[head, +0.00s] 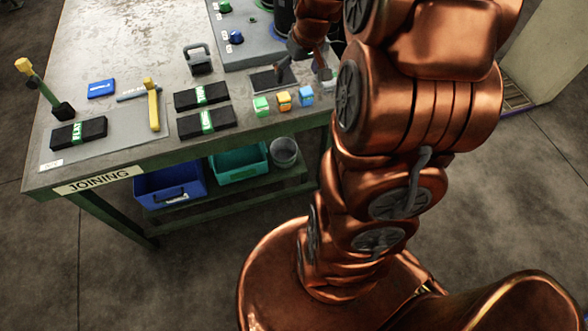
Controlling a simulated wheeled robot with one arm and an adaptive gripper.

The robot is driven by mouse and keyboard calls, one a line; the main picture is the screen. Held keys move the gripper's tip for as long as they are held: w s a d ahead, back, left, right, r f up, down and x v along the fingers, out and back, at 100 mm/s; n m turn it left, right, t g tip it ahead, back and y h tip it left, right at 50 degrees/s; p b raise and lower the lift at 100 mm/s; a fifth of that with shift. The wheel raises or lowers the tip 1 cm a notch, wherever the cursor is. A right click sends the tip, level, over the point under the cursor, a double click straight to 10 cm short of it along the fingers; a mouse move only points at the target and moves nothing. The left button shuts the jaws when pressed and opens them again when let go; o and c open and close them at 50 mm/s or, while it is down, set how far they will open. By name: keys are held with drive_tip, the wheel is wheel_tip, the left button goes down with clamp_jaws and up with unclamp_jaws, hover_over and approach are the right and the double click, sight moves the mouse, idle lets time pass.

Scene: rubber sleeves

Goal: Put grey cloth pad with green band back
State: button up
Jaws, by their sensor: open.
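Three dark pads with green bands lie on the workbench. One pad (95,128) is at the front left, with lettering on its band. Two more lie side by side near the middle, a rear pad (186,101) and a front pad (222,117). All look near black, so I cannot tell which is the grey cloth one. My gripper (304,76) is open above the bench's right part, to the right of the pads and apart from them. Nothing shows between its fingers. My arm hides part of the bench's right side.
A dark flat plate (262,80) lies by my gripper. Green, orange and blue blocks (284,101) stand in front. Bins (170,190) sit below. The bench's back left is clear.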

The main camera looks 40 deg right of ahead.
drive_tip(key=s+a+r+n+g, duration=0.25)
drive_tip(key=s+a, duration=0.65)
drive_tip(key=a, duration=0.5)
drive_tip(key=s+a+r+g, duration=0.1)
drive_tip(key=s+a, duration=0.2)
drive_tip(key=s, duration=0.4)
drive_tip(key=s+a+g, duration=0.1)
drive_tip(key=s+a, duration=0.2)
drive_tip(key=s, duration=0.5)
drive_tip(key=shift+s+r, duration=0.25)
drive_tip(key=shift+r, duration=0.15)
